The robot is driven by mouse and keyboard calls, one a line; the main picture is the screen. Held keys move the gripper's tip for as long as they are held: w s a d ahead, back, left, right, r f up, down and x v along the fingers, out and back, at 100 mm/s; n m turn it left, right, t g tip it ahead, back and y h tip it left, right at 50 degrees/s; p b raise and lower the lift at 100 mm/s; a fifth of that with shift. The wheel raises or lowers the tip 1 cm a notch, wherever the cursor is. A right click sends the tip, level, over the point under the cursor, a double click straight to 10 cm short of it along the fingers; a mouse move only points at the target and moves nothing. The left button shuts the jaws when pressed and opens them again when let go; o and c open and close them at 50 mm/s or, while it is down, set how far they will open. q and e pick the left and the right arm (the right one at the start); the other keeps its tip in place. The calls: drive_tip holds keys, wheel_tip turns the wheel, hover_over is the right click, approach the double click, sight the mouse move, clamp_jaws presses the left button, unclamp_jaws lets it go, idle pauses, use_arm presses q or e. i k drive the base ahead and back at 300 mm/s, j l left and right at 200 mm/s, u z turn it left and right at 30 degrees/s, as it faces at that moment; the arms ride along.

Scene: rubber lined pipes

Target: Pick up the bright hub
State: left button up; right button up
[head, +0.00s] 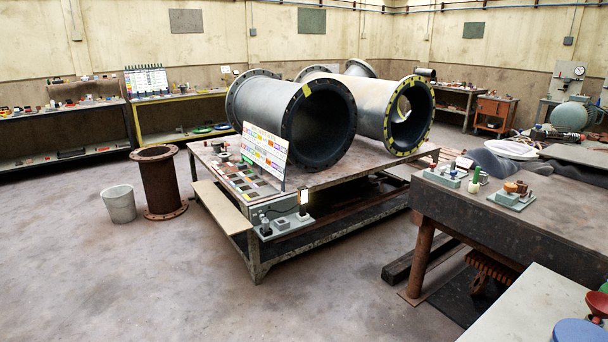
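No part that I can name for certain as the bright hub stands out. A small bright white upright piece (304,198) stands on a grey tray (285,226) at the near corner of the pipe table; it is too small to tell what it is. Small dark pieces (265,224) stand beside it on the same tray. On the right bench, small parts stand on two pale bases, one at the left (442,178) and one with brown round pieces (512,193). Neither of my grippers is in view.
Large flanged pipes (322,122) lie on the low metal table (360,178). A rusty flanged pipe (160,182) and a grey bucket (119,203) stand on the floor left of it. A dark bench (540,220) fills the right. The floor at front left is clear.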

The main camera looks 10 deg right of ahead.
sight(484, 177)
drive_tip(key=i+u, duration=0.25)
drive_tip(key=i, duration=1.35)
drive_tip(key=i+z, duration=0.25)
drive_tip(key=z, duration=0.15)
drive_tip(key=i+z, duration=0.25)
drive_tip(key=z, duration=0.15)
drive_tip(key=i+z, duration=0.25)
drive_tip(key=z, duration=0.15)
drive_tip(key=i+j+z, duration=0.2)
drive_tip(key=z, duration=0.2)
